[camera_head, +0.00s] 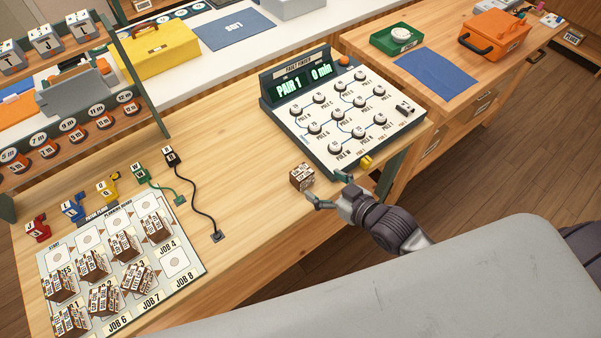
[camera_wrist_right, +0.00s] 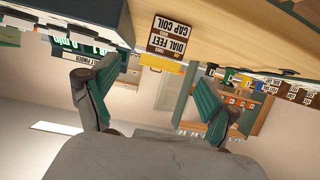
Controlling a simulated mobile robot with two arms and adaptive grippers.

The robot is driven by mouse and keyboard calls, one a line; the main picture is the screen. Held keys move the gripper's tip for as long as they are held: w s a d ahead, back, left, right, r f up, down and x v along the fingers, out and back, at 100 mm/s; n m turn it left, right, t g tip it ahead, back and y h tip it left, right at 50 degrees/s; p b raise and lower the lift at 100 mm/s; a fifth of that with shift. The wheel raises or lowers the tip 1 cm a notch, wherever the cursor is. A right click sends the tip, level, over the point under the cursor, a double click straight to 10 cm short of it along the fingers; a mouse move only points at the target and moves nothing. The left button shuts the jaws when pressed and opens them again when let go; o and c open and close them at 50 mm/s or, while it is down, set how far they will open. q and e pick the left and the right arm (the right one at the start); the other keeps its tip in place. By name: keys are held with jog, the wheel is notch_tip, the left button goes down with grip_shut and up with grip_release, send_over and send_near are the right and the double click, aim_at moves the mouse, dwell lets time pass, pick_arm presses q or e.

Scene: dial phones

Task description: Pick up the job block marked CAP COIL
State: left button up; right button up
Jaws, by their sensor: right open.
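A small brown-and-white block (camera_head: 301,177) stands on the wooden table just in front of the fault finder panel. In the right wrist view, which is upside down, this block (camera_wrist_right: 168,42) shows lettering that reads CAP COIL and another line like DIAL FEET. My right gripper (camera_head: 326,187) is open and empty at the table's front edge, just right of the block, with its fingers pointing toward it. In the wrist view the block lies beyond the spread fingertips (camera_wrist_right: 143,78), apart from them. My left gripper is not in view.
The fault finder panel (camera_head: 345,113) reads PAIR 1, 0 min, and stands close behind the block. A yellow piece (camera_head: 366,162) is by its near edge. Several similar blocks stand on the planning board (camera_head: 190,262). A black cord (camera_head: 197,195) lies left of the block, with bare table between.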

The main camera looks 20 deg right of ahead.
aim_at(304, 174)
jog(key=x, duration=0.3)
jog(key=shift+w, duration=0.1)
jog(key=shift+w+a+f, duration=0.2)
jog(key=shift+w+a, duration=0.1)
jog(key=shift+w, duration=0.1)
jog(key=shift+w+a+p, duration=0.15)
jog(key=shift+w+p, duration=0.15)
jog(key=x, duration=0.4)
jog(key=shift+a+f+p, duration=0.15)
jog(key=shift+f+p, duration=0.15)
jog(key=shift+p, duration=0.05)
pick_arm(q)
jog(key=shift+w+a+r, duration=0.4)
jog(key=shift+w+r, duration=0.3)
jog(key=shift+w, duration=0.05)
pick_arm(e)
jog(key=shift+c, duration=0.3)
jog(key=shift+c, duration=1.3)
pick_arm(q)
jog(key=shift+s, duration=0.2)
pick_arm(e)
jog(key=c, duration=0.9)
jog(key=shift+r, duration=0.15)
jog(key=shift+c, duration=0.2)
